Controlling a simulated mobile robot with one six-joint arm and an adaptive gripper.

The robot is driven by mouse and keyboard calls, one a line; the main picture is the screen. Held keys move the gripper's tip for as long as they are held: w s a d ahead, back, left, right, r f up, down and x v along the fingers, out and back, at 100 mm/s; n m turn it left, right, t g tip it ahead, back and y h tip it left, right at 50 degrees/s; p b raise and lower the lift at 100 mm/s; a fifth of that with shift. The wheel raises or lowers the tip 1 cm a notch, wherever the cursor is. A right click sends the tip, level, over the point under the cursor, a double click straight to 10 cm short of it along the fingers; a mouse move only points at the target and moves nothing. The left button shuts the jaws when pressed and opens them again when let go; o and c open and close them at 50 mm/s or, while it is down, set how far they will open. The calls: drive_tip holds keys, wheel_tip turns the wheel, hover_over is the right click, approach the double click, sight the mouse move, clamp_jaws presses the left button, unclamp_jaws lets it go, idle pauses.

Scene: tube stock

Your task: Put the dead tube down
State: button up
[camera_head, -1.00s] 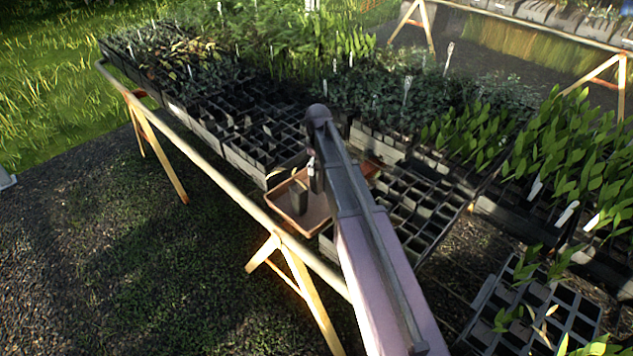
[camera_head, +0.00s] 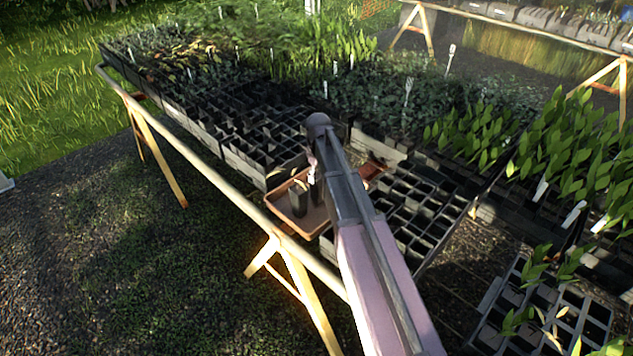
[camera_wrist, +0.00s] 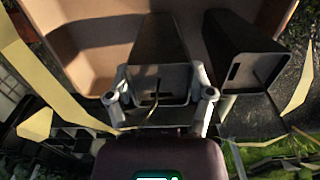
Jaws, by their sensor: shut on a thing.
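My gripper (camera_wrist: 160,98) is shut on a dark square tube (camera_wrist: 156,50), with one finger on each side of its rim. A thin, bent, brown stem shows at the tube's mouth. The held tube is over or in the terracotta-coloured tray (camera_wrist: 88,55); I cannot tell whether its base touches the floor. A second dark tube (camera_wrist: 240,52) stands beside it on the right in the wrist view. In the head view the tray (camera_head: 287,217) sits near the bench's front rail, with the second tube (camera_head: 298,199) inside. My arm partly hides the held tube there.
Black cell crates (camera_head: 262,130) lie left of and behind the tray, and another crate (camera_head: 430,215) is to its right. Leafy plants (camera_head: 560,150) fill the bench at right. The bench rail (camera_head: 215,178) runs along the front.

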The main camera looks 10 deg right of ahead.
drive_tip(key=shift+f, duration=0.45)
drive_tip(key=shift+f+b, duration=0.2)
drive_tip(key=shift+b, duration=0.2)
drive_tip(key=o, duration=1.2)
drive_tip(key=shift+o, duration=0.2)
drive_tip(key=shift+r, duration=0.25)
wheel_tip(320, 180, up, 12)
drive_tip(key=p, duration=1.2)
drive_tip(key=s+m, duration=0.6)
drive_tip(key=s, duration=1.7)
drive_tip(key=shift+s+a+m, duration=0.2)
drive_tip(key=shift+s+m, duration=0.2)
